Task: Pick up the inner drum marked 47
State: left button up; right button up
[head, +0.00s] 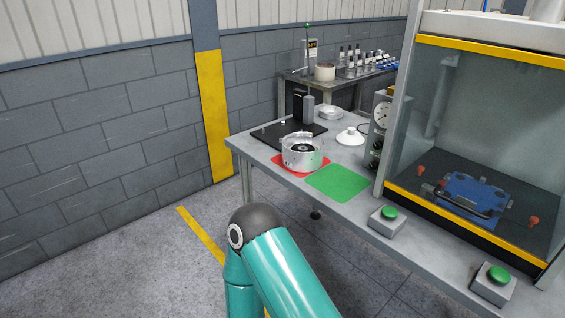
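A silver metal drum (302,155) with a dark centre stands on a red mat (319,168) on the grey workbench (355,205). No number can be read on it at this size, so I cannot tell whether it is the one marked 47. Another pale round part (325,71) stands on the table farther back. A teal arm of mine with a dark joint rises at the bottom centre, short of the bench. Neither gripper shows in the view.
A green mat (338,181) lies bare beside the red one. A white lid-like part (351,136), a black plate with a post (308,109) and a gauge (382,117) stand behind. A glass-fronted machine (470,130) and green buttons (389,212) (498,275) are at right.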

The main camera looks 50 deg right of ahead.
aim_at(299, 161)
jog(key=u, duration=0.65)
jog(key=k, duration=0.7)
jog(key=u, duration=0.35)
jog(key=i, duration=1)
jog(key=z, duration=1.05)
jog(key=i, duration=1.35)
jog(key=z, duration=1.4)
jog(key=i, duration=1)
jog(key=z, duration=0.8)
jog(key=k, duration=0.5)
jog(key=z, duration=0.2)
jog(key=i, duration=0.5)
jog(key=u, duration=0.2)
